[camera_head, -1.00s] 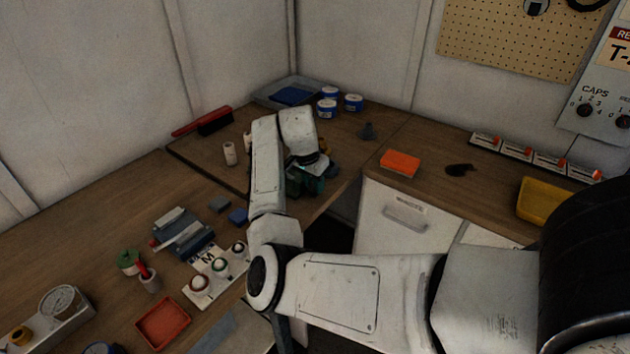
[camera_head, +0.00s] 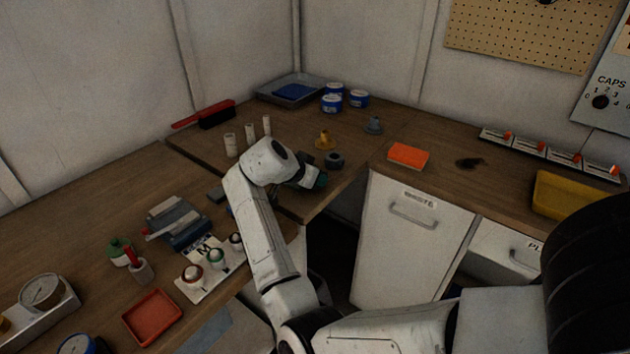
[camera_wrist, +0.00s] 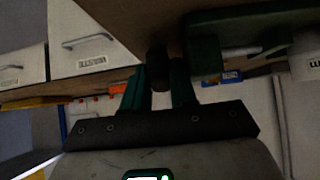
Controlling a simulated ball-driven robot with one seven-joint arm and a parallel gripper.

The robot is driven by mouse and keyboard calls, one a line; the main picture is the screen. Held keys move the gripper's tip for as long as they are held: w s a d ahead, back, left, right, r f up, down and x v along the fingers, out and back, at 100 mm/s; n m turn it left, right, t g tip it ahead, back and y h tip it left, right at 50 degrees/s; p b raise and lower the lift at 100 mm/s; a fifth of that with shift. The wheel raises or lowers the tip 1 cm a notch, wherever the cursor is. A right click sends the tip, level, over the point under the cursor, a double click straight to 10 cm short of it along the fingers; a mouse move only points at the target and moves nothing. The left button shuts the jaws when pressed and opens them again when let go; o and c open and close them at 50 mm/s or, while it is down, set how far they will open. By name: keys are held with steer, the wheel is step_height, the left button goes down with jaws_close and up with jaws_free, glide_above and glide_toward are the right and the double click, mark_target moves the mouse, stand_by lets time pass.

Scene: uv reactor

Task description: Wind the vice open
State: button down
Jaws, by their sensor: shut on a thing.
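In the wrist view, my gripper (camera_wrist: 158,80) has its two green fingers closed around a dark rounded knob or handle end (camera_wrist: 157,72). Just beyond and to the right is a dark green body with a bar (camera_wrist: 235,28), which looks like the vice at the bench edge. Its jaws cannot be made out, so I cannot tell how wide they stand. In the head view, my gripper (camera_head: 319,181) is low by the bench's front corner, and my forearm hides most of the vice there.
A blue-grey fixture (camera_head: 180,222) and button panel (camera_head: 213,262) lie left. White drawers (camera_head: 405,240) stand below.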

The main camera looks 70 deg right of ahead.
stand_by(0.3)
steer(key=c, duration=1.2)
jaws_free()
steer(key=b+v, duration=0.1)
steer(key=v, duration=1)
steer(key=shift+d, duration=0.1)
